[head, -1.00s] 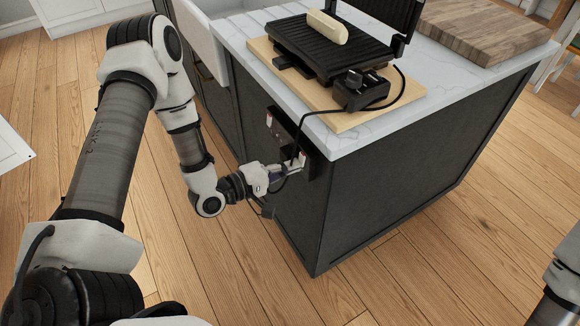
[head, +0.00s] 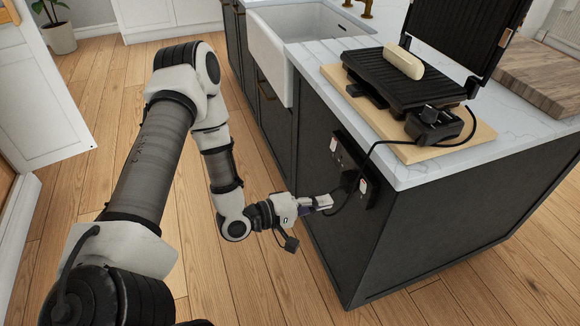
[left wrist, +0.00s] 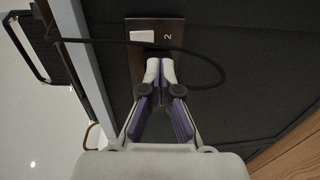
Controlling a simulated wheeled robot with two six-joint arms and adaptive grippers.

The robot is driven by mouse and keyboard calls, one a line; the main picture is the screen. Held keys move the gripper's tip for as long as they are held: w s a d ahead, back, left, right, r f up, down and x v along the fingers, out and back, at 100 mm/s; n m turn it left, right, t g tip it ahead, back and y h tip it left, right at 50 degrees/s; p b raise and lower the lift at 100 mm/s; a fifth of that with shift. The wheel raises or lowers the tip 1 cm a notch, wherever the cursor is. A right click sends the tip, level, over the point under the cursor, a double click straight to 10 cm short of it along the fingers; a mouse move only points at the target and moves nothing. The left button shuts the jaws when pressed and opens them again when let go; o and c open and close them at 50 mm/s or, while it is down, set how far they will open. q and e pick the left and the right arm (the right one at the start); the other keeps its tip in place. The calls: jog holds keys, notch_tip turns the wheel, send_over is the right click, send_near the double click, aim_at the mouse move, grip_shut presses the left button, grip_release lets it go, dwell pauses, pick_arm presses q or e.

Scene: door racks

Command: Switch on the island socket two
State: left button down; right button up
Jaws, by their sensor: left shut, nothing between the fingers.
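The island socket panel (head: 352,168) is a dark plate on the side of the kitchen island, with light rockers on it. In the left wrist view the socket marked 2 (left wrist: 167,37) has a white switch (left wrist: 142,36) beside the number. I cannot tell if it is on or off. My right gripper is not in view.
A black cable (head: 366,155) runs from the contact grill (head: 390,80) on a wooden board (head: 470,140) and loops by the panel, close to my fingers. The white countertop (head: 410,176) overhangs. Wooden floor is open around the island.

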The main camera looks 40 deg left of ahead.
pick_arm(q)
jog(key=s+a, duration=0.2)
jog(key=s, duration=0.1)
jog(key=s+a+f+p, duration=0.1)
jog(key=s, duration=0.1)
jog(key=shift+f, duration=0.1)
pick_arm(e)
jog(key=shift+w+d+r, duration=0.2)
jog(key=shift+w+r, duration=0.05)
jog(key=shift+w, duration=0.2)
pick_arm(q)
jog(key=shift+a, duration=0.1)
